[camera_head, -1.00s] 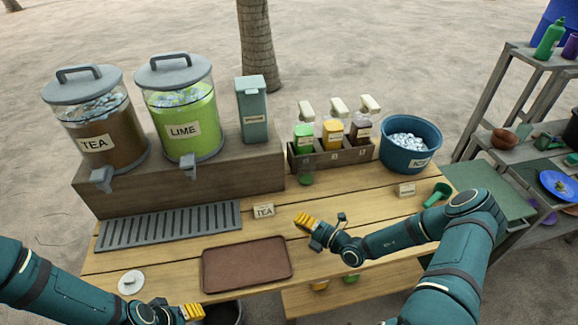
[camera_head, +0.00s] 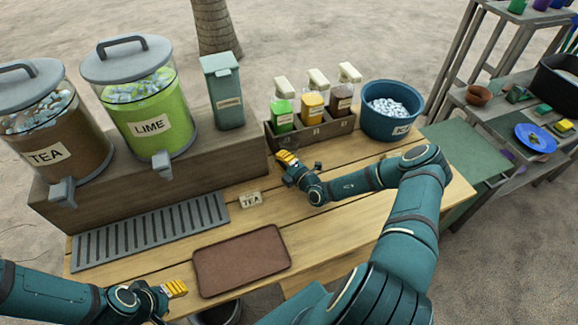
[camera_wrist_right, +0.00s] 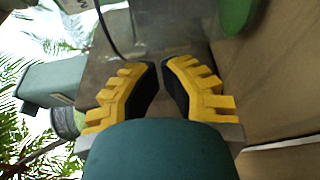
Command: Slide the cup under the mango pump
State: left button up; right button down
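A row of pump bottles stands in a dark rack (camera_head: 340,128). The middle one, with yellow contents (camera_head: 312,106) and a white pump head, looks like the mango pump. My right gripper (camera_head: 287,158) is low over the table, just in front of the green bottle (camera_head: 283,116). In the right wrist view its yellow fingers (camera_wrist_right: 160,68) are slightly apart, with nothing between them. A green rounded object (camera_wrist_right: 238,14) shows past them, possibly the cup. The cup is hidden in the head view. My left gripper (camera_head: 176,288) is near the table's front edge; its finger gap is unclear.
The blue ice bucket (camera_head: 388,124) stands right of the rack. The teal box (camera_head: 227,98) and the tea (camera_head: 62,155) and lime (camera_head: 153,128) dispensers stand left. A brown tray (camera_head: 240,260) and TEA sign (camera_head: 250,200) sit on the table.

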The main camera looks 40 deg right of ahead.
pick_arm(q)
jog(key=shift+f, duration=0.1)
pick_arm(e)
jog(key=shift+w+a, duration=0.15)
jog(key=shift+w, duration=1.1)
pick_arm(q)
jog(key=f+b, duration=0.2)
jog(key=s+f+b, duration=0.1)
jog(key=b, duration=0.1)
jog(key=shift+s+d+f, duration=0.1)
jog(key=shift+s+f, duration=0.05)
jog(key=shift+f, duration=0.2)
pick_arm(e)
jog(key=s+d, duration=0.1)
jog(key=d, duration=0.3)
jog(key=s+d, duration=0.1)
jog(key=d, duration=0.3)
jog(key=s+d, duration=0.1)
jog(key=d, duration=0.4)
pick_arm(q)
jog(key=shift+r, duration=0.1)
pick_arm(e)
jog(key=shift+s, duration=0.2)
